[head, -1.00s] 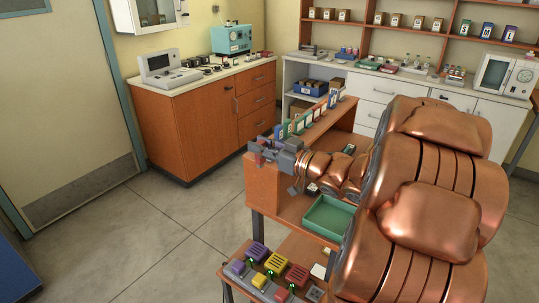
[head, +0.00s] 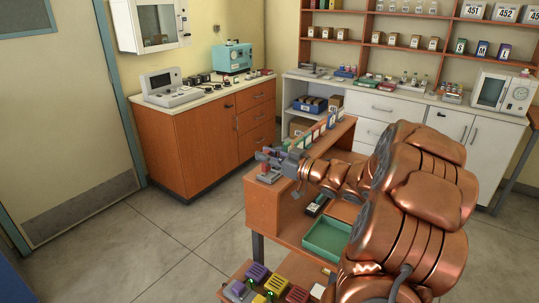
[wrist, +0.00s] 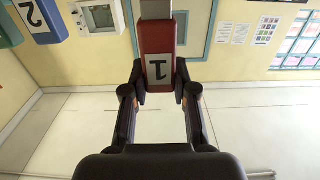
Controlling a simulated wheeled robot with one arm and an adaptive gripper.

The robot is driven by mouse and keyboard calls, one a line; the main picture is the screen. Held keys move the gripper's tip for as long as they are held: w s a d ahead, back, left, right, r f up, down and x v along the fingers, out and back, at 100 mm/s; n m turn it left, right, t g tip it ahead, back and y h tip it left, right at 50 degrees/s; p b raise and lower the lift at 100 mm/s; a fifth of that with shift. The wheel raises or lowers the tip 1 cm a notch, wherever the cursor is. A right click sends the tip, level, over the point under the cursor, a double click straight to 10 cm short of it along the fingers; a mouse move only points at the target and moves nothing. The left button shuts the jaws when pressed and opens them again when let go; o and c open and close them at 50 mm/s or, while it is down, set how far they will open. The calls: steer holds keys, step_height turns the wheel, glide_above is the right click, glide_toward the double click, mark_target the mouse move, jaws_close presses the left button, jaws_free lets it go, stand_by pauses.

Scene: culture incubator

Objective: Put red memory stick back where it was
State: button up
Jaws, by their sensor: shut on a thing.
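My gripper (wrist: 158,86) is shut on the red memory stick (wrist: 156,45), with one finger on each side of it. The stick has a white label with a black 1, upside down in the wrist view, and a grey end away from my palm. In the head view my gripper (head: 268,159) is over the near left end of the wooden bench's raised ledge (head: 262,205). A little red and grey shows under it there; I cannot tell whether the stick touches the ledge. A blue stick marked 2 (wrist: 40,18) stands beside it in the wrist view.
Other coloured, labelled sticks (head: 318,133) stand in a row along the ledge. A green tray (head: 328,238) lies on the bench below my arm. Purple, yellow and red modules (head: 275,284) sit at the near end. Open floor (head: 180,240) lies left.

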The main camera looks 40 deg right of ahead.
steer(key=shift+w+d+f+p, duration=0.65)
steer(key=shift+w+d+f, duration=0.4)
steer(key=shift+w, duration=0.1)
steer(key=shift+w+d+f+p, duration=0.65)
steer(key=shift+w+d+f, duration=0.25)
steer(key=shift+w+f, duration=0.15)
steer(key=shift+f, duration=0.1)
steer(key=o, duration=0.7)
steer(key=shift+r, duration=0.2)
steer(key=b+v, duration=0.2)
steer(key=v, duration=1)
steer(key=shift+b, duration=0.35)
